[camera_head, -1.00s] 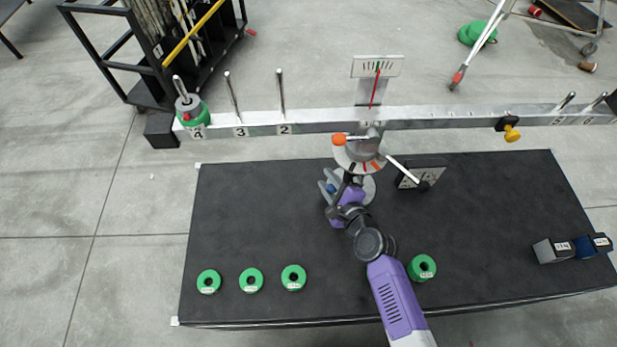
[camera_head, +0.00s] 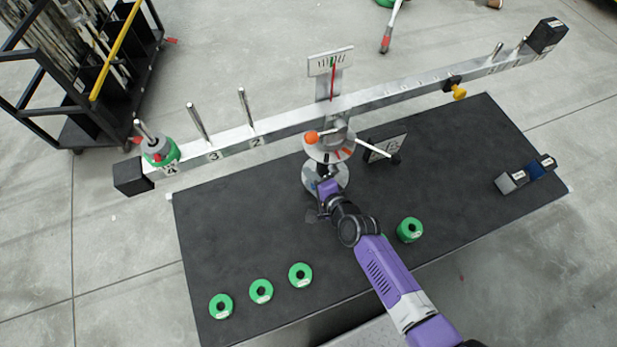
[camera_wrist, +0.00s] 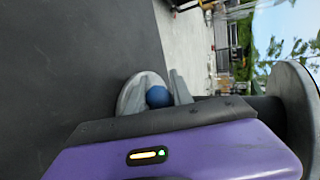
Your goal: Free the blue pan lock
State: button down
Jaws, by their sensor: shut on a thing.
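The blue pan lock shows as a round blue knob (camera_wrist: 158,96) in the wrist view, between the grey fingers of my gripper (camera_wrist: 160,90). My gripper is shut on it. In the head view my gripper (camera_head: 321,178) is at the column foot of the balance, below the white dial (camera_head: 330,146); its fingertips and the blue knob are hard to make out there. The balance beam (camera_head: 290,127) lies across the stand, with a green-and-grey weight (camera_head: 158,150) on the peg marked 4 at its left end.
Green ring weights (camera_head: 261,291) lie on the black table (camera_head: 225,235), and one more (camera_head: 410,230) sits right of my arm. Grey (camera_head: 511,181) and blue (camera_head: 541,167) blocks lie at the right edge. An orange knob (camera_head: 311,137) and a lever (camera_head: 377,152) flank the dial.

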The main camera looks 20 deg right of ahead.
jog(key=shift+s+d+f, duration=0.15)
jog(key=shift+s+f, duration=0.05)
jog(key=shift+f, duration=0.1)
jog(key=c, duration=1.2)
grip_release()
jog(key=shift+r, duration=0.1)
jog(key=shift+w+r, duration=0.1)
jog(key=p+v, duration=0.1)
jog(key=v, duration=0.6)
jog(key=shift+s+r, duration=0.25)
jog(key=shift+s, duration=0.1)
jog(key=shift+c, duration=0.3)
